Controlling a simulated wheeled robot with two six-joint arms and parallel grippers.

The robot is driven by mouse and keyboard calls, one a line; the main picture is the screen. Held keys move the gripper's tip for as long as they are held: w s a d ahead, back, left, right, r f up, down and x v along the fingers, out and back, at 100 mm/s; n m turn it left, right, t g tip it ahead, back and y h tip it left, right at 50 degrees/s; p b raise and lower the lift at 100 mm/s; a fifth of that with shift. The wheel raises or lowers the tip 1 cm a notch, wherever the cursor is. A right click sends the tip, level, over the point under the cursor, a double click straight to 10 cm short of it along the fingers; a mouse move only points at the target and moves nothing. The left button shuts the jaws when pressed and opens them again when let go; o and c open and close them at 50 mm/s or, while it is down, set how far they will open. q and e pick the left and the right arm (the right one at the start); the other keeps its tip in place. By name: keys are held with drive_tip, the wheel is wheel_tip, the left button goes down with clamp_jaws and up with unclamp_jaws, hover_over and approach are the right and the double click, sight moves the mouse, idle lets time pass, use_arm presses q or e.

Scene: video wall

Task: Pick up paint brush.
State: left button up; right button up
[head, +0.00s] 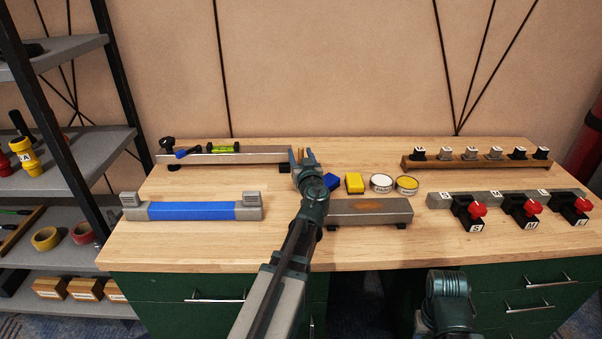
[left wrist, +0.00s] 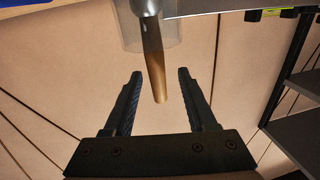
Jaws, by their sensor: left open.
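The paint brush (left wrist: 157,75) shows in the left wrist view as a golden-brown handle with a darker section. Its darker part is inside a clear, cup-like holder (left wrist: 160,38), and the handle end sticks out. My left gripper (left wrist: 160,78) is open, with one finger on each side of the handle and visible gaps on both sides. In the head view my left gripper (head: 303,157) is over the back middle of the workbench and hides most of the holder and brush. My right gripper is not in view; only part of my right arm shows at lower right.
On the workbench (head: 200,250), blue (head: 332,182) and yellow (head: 354,183) blocks and two round tins (head: 381,184) sit right of the gripper. A rail with tools (head: 235,156) is left, and shelves (head: 85,150) stand far left.

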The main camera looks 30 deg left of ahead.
use_arm(q)
drive_tip(key=x, duration=0.3)
drive_tip(key=shift+d, duration=0.2)
drive_tip(key=shift+w+a, duration=0.1)
drive_tip(key=shift+a, duration=0.05)
clamp_jaws()
